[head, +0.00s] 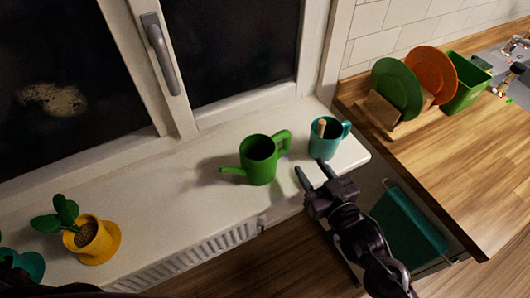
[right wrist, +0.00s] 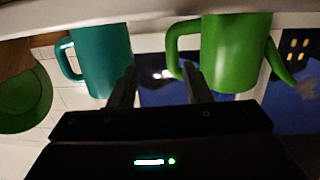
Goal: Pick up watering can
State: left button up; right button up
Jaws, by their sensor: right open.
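The green watering can (head: 258,160) stands upright on the white windowsill, its spout pointing left and its handle on the right. It also shows in the right wrist view (right wrist: 237,52), upside down in that picture, with its handle beside one of my fingers. My right gripper (head: 312,178) is open and empty, at the sill's front edge, to the right of and below the can. In the right wrist view its fingertips (right wrist: 163,80) lie between the can and the teal mug. My left gripper is not in view.
A teal mug (head: 325,138) with a stick-like item in it stands right of the can. A plant in a yellow pot (head: 92,240) is at the left of the sill (head: 165,205). The wooden counter (head: 450,170) with a plate rack is at right. The window is behind.

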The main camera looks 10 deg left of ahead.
aim_at(289, 142)
jog(key=shift+a+r+n+y, duration=0.25)
jog(key=shift+a+n+y, duration=0.25)
jog(key=shift+y, duration=0.4)
jog(key=x, duration=0.1)
jog(key=p+x, duration=0.1)
jog(key=x, duration=0.1)
jog(key=shift+w+a+r, duration=0.1)
jog(key=shift+a+r, duration=0.15)
jog(key=shift+a, duration=0.15)
jog(key=p+x, duration=0.2)
jog(key=x, duration=0.1)
jog(key=shift+w, duration=0.2)
jog(key=shift+w+a+f, duration=0.15)
jog(key=shift+w+a, duration=0.1)
jog(key=shift+w, duration=0.25)
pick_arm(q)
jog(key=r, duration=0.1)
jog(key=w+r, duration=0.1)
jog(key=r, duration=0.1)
pick_arm(e)
jog(key=shift+d, duration=0.1)
grip_shut()
